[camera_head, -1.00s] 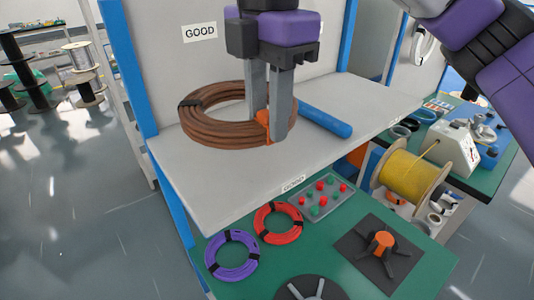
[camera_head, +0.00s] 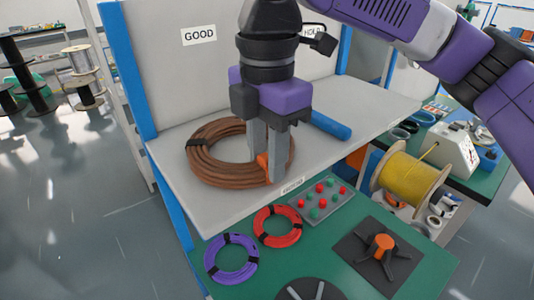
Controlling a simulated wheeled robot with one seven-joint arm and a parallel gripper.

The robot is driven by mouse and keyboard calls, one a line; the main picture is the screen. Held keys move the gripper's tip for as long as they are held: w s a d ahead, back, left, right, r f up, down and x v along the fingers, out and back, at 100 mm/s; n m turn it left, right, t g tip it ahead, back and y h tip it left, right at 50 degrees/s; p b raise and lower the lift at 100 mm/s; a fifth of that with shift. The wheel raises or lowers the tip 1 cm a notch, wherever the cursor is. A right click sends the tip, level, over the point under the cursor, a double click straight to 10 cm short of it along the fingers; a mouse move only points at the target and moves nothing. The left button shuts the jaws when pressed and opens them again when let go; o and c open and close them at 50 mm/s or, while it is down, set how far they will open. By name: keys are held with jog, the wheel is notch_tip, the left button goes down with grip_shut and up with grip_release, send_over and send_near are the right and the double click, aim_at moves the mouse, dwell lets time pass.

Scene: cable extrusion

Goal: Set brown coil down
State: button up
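The brown coil (camera_head: 215,167) lies flat on the grey upper shelf (camera_head: 350,140), below the GOOD label (camera_head: 199,36); it looks to rest on the surface. My gripper (camera_head: 263,170) points down at the coil's right side. One finger is inside the ring and the other is at its outer front, with an orange piece between them at the tips. The fingers look closed on the coil's band. The part of the coil behind the fingers is hidden.
Below, the green table (camera_head: 340,263) holds a purple coil (camera_head: 231,281), a red coil (camera_head: 280,243) and a button panel (camera_head: 322,200). A yellow spool (camera_head: 405,175) stands at right.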

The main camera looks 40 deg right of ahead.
jog(key=o, duration=0.4)
jog(key=shift+o, duration=0.2)
notch_tip(320, 180, up, 12)
jog(key=shift+r, duration=0.15)
dwell(0.6)
